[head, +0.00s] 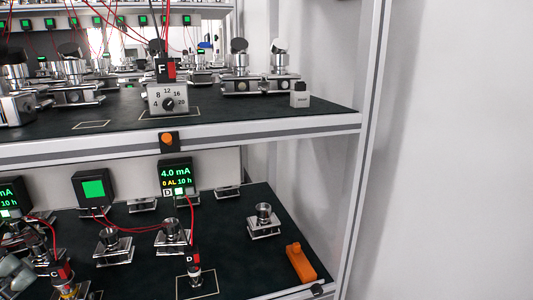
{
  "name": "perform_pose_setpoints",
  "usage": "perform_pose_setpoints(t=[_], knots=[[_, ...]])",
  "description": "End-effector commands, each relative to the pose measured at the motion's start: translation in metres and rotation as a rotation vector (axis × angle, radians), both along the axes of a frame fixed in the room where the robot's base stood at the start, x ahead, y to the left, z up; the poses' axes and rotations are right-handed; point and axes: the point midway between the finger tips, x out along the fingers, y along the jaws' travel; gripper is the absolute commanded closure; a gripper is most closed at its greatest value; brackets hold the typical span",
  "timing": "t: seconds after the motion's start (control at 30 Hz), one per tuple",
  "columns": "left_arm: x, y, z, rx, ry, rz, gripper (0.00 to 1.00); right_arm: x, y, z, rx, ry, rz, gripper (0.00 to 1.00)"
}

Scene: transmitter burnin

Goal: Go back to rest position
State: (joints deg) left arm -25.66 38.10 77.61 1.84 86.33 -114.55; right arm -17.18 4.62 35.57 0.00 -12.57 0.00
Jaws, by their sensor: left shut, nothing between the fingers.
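My left gripper (15,275) shows only in part, at the lower left edge of the head view, over the lower shelf. It is shut with nothing held. It is close to a transmitter with a black and red plug marked C (62,271); I cannot tell if they touch. Most of this arm is outside the picture. My right gripper is not in view.
The rack's lower shelf (230,240) carries several metal transmitters, a plug marked D (193,258), a display reading 4.0 mA (175,176) and an orange block (300,262). The upper shelf holds a dial box (167,98). A rack post (365,150) stands at right.

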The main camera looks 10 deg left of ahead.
Motion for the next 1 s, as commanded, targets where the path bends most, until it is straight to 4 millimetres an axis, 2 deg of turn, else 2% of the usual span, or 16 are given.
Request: perform_pose_setpoints(t=[0.07,0.17,0.2,0.27,0.3,0.33,0.4,0.47,0.5,0.57,0.6,0.7,0.8,0.9,0.97,1.0], knots=[[0.007,-0.003,-0.037,-0.063,0.082,0.1,1.0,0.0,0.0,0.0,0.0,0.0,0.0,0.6],[0.022,-0.001,-0.111,-0.214,0.374,0.203,1.0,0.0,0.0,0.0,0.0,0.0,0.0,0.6],[0.025,-0.001,-0.145,-0.299,0.513,0.237,1.0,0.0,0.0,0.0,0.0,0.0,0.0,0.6],[0.024,-0.003,-0.196,-0.442,0.713,0.285,1.0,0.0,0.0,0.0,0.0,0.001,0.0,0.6],[0.018,-0.006,-0.23,-0.543,0.843,0.318,1.0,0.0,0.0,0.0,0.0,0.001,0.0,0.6],[0.013,-0.009,-0.254,-0.623,0.936,0.344,1.0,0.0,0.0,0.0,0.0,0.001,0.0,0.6],[-0.006,-0.019,-0.31,-0.818,1.141,0.41,1.0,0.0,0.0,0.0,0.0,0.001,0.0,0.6],[-0.029,-0.03,-0.354,-0.994,1.303,0.478,1.0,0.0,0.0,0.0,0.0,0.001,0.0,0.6],[-0.047,-0.039,-0.381,-1.116,1.402,0.532,1.0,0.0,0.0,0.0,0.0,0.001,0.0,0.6],[-0.079,-0.053,-0.418,-1.301,1.534,0.625,1.0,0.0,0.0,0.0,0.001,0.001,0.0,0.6],[-0.102,-0.063,-0.44,-1.428,1.61,0.699,1.0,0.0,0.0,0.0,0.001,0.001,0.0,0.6],[-0.165,-0.084,-0.481,-1.729,1.737,0.92,1.0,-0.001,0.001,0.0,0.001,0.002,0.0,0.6],[-0.224,-0.092,-0.503,-1.983,1.76,1.172,1.0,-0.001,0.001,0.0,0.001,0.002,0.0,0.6],[-0.262,-0.089,-0.511,-2.177,1.687,1.38,1.0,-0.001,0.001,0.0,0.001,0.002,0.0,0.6],[-0.271,-0.088,-0.511,-2.255,1.639,1.444,1.0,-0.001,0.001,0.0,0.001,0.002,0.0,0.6],[-0.274,-0.088,-0.512,2.261,-1.591,-1.447,1.0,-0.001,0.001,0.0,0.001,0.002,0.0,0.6]])
